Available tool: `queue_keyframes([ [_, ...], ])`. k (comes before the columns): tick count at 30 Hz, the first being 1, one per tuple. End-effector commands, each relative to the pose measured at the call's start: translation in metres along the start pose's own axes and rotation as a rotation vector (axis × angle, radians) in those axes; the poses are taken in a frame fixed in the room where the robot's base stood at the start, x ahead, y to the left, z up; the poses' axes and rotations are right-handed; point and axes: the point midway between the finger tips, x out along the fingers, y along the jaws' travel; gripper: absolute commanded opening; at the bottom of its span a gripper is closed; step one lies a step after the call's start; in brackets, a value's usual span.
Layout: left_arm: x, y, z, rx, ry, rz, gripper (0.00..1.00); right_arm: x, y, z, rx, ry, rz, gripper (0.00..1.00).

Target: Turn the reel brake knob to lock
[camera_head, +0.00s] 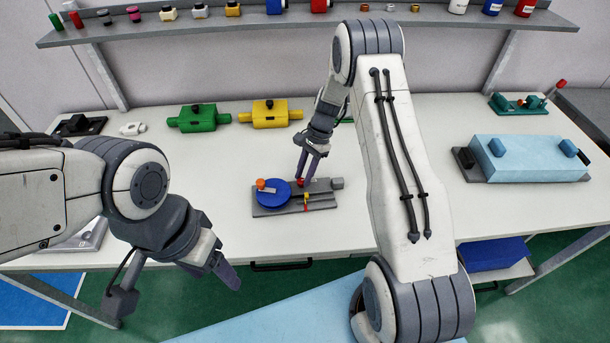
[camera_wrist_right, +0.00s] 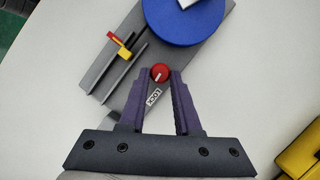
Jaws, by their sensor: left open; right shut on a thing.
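The reel device has a grey base (camera_head: 325,203) and stands on the white bench in the head view. A blue reel (camera_head: 273,193) sits at its left, with an orange knob (camera_head: 261,184) on a light crank arm. The red brake knob (camera_wrist_right: 160,73) has a white pointer line and sits next to a "LOCK" label (camera_wrist_right: 154,97) in the right wrist view. My right gripper (camera_wrist_right: 161,76) is shut on the red knob, with one finger on each side. My left gripper (camera_head: 232,277) is open and empty, in front of the bench at lower left, away from the device.
A yellow part (camera_wrist_right: 112,45) with a red tab stands on the base beside the knob. Green (camera_head: 198,118) and yellow (camera_head: 270,115) blocks stand behind. A light-blue box (camera_head: 530,158) lies at right. The bench around the device is mostly clear.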

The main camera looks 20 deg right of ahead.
Motion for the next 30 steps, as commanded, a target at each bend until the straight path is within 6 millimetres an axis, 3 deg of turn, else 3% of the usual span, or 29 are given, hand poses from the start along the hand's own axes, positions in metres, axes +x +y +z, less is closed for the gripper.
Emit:
queue_keyframes([
  [13, 0.0095, -0.0007, 0.0005, 0.001, 0.000, 0.000, 0.66, 0.0007, -0.0042, 0.0009, -0.273, 0.000, 0.112, 0.00],
  [30, 0.0111, -0.0008, 0.0006, 0.001, 0.000, 0.000, 0.66, -0.0002, -0.0047, 0.0013, -0.341, 0.000, 0.140, 0.00],
])
